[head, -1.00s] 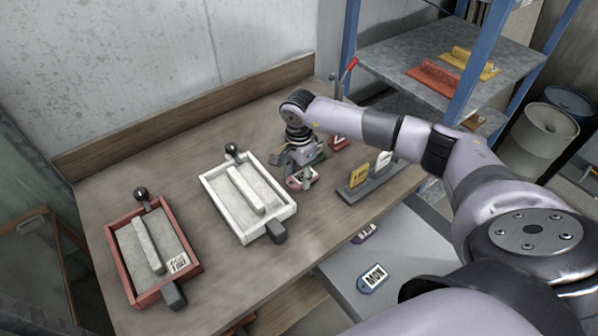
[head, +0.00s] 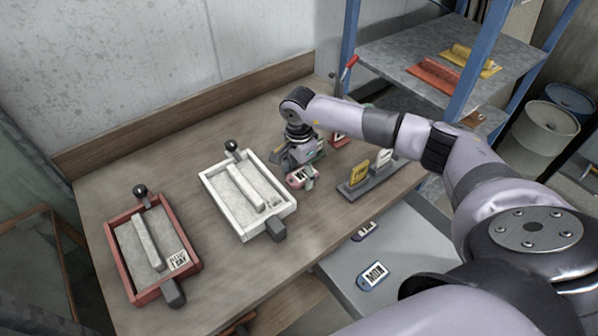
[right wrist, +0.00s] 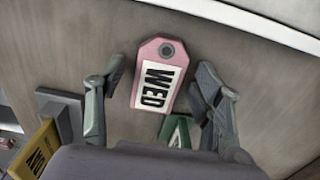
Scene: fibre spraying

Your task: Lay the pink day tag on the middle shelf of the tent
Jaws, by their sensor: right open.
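The pink day tag (right wrist: 160,76), marked WED with a grey-ringed hole, lies on the wooden bench. In the head view the pink tag (head: 297,177) is partly hidden by my right gripper (head: 299,172), just right of the white frame. In the right wrist view the open fingers of the right gripper (right wrist: 160,84) stand on either side of the tag, with gaps between. My left gripper is not in view. I cannot clearly make out the tent or its middle shelf.
A white frame (head: 222,212) and a red frame (head: 122,258) lie on the bench. A green tag (right wrist: 176,132) is close to the right finger. A grey holder (head: 349,192) bears a yellow tag (head: 360,167). A blue MON tag (head: 373,275) lies lower. Blue-posted shelves stand right.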

